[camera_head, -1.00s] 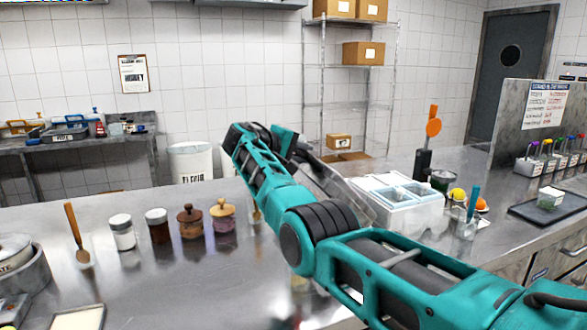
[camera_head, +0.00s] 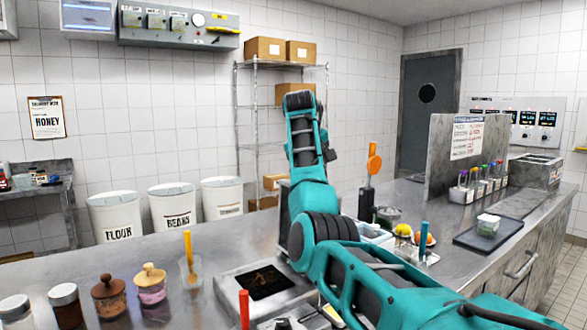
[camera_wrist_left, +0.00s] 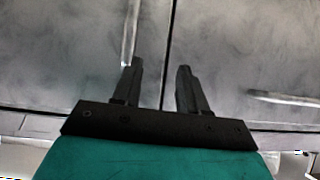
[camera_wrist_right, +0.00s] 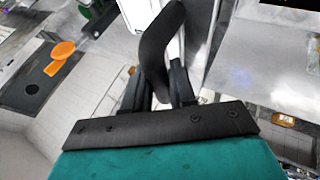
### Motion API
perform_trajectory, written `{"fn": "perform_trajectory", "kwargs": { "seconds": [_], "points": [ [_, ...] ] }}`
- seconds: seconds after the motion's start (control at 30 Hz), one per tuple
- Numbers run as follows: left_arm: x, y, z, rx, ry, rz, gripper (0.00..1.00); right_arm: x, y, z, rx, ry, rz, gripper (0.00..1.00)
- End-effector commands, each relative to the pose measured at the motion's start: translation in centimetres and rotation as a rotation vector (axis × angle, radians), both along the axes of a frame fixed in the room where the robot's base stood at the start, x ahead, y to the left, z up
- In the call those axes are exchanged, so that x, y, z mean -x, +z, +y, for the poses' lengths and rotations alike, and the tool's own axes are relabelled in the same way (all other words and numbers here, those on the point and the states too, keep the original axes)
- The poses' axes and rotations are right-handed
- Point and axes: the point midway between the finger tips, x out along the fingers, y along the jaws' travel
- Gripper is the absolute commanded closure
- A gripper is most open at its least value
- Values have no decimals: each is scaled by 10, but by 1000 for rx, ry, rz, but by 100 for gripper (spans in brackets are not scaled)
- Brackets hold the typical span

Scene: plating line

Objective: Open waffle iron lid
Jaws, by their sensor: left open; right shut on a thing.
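The waffle iron (camera_head: 225,283) is a steel box on the counter with a dark plate on its top. A grey upright panel, apparently its lid (camera_head: 283,212), stands behind the plate and is partly hidden by my right arm. In the right wrist view my right gripper (camera_wrist_right: 158,82) is shut on a curved black handle (camera_wrist_right: 163,40) beside a pale metal edge. In the head view my right gripper cannot be made out behind the arm. My left gripper (camera_wrist_left: 154,78) is open and empty, facing grey metal fronts; it is outside the head view.
Several jars, including a pink one (camera_head: 150,287), stand left of the iron. A yellow-handled tool (camera_head: 189,255) stands behind them, and a red handle (camera_head: 244,310) rises in front. A dark tray (camera_head: 490,234) lies at right. Bins (camera_head: 173,207) stand beyond the counter.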

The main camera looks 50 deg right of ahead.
Motion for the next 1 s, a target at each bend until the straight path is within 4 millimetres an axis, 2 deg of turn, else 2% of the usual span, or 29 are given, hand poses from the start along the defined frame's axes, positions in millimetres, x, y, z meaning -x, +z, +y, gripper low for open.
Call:
{"fn": "perform_trajectory", "kwargs": {
  "seconds": [0.3,0.7,0.73,0.93,1.0],
  "points": [
    [4,3,-1,1,-3,9,57,9,-2,-7,-65,4,-19,100],
    [5,3,-1,1,-4,9,57,9,-3,-7,-70,5,-21,100],
    [5,3,-1,1,-4,9,57,9,-3,-7,-70,4,-21,73],
    [5,3,-1,1,-4,9,57,10,-3,-7,-69,3,-20,54],
    [5,3,-1,1,-4,9,57,10,-3,-7,-68,3,-19,53]
  ]
}}
